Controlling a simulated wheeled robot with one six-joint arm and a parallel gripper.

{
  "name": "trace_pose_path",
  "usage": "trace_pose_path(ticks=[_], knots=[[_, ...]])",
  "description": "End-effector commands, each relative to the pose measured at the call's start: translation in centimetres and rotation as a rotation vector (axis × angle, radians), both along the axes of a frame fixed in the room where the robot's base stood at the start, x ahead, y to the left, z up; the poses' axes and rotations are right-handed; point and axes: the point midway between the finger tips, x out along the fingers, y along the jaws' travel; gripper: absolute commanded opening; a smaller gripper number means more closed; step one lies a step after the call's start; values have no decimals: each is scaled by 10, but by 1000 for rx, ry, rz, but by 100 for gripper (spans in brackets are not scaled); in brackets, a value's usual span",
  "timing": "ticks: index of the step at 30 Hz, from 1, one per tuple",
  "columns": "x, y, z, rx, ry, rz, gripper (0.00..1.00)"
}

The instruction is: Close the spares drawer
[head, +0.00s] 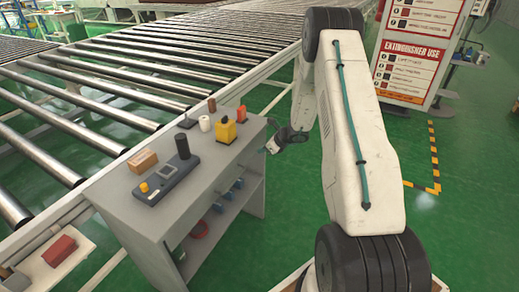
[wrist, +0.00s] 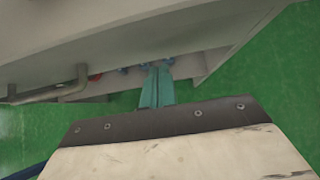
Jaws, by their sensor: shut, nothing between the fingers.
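The grey cabinet (head: 160,215) stands left of my arm, its open shelf side facing right. In the wrist view a grey bar handle (wrist: 50,93) sticks out at the left of a pale panel (wrist: 130,32), which may be the spares drawer's front. I cannot tell how far the drawer is open. My gripper (head: 271,147) is near the cabinet's far right top corner. Its teal fingers (wrist: 157,86) are pressed together and empty, right of the handle and apart from it. Whether they touch the panel is unclear. My arm hides part of the head view.
The cabinet top holds a dark control box (head: 165,180), a yellow block (head: 226,131) and other small items. Blue parts (head: 230,190) and a red ring (head: 199,229) lie on the shelf. A roller conveyor (head: 120,75) runs behind.

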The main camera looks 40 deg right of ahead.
Motion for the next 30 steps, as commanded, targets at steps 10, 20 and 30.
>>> trace_pose_path(ticks=[10,20,30], knots=[[-54,-33,51,-2,2,-12,0],[-71,-39,69,-2,5,-8,0],[-82,-21,67,-36,-18,141,0]])
